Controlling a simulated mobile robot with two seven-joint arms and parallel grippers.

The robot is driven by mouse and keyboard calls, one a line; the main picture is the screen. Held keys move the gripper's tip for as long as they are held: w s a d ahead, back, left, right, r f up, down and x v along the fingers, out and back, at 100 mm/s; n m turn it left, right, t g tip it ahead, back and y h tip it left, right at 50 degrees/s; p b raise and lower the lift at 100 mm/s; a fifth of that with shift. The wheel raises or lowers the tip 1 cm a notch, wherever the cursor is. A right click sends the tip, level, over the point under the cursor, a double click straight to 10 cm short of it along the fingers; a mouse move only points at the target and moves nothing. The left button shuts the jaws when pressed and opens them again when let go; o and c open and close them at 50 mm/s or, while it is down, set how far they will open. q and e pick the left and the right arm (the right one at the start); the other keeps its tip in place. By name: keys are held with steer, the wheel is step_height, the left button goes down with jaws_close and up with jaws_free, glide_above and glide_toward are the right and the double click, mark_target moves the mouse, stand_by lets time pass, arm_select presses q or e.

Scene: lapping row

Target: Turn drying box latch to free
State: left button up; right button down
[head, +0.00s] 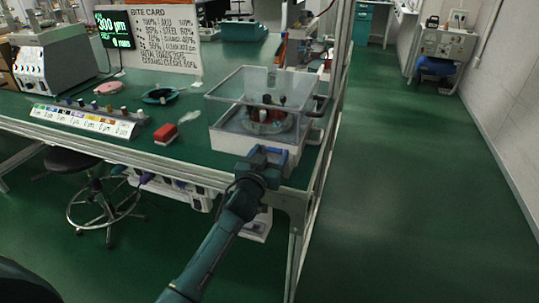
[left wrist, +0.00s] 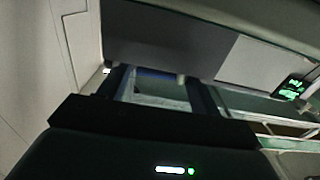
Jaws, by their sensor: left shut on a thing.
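The drying box (head: 225,140) has a white base and a clear lid (head: 235,84). It stands at the front right corner of the green bench. The lid looks lowered over a round fixture (head: 265,118) inside. My left gripper (head: 268,155) reaches up from below to the box's front face, and its jaws are shut on a small part there. This appears to be the latch, which the gripper mostly hides; its turn cannot be read. My right gripper is not in view.
A red block (head: 166,133), a row of small knobs on a labelled strip (head: 85,118) and a dark green ring (head: 160,95) lie left of the box. A bench upright (head: 335,90) stands close on its right. The floor aisle (head: 420,190) is clear.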

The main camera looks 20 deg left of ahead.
arm_select(q)
steer(key=c, duration=0.4)
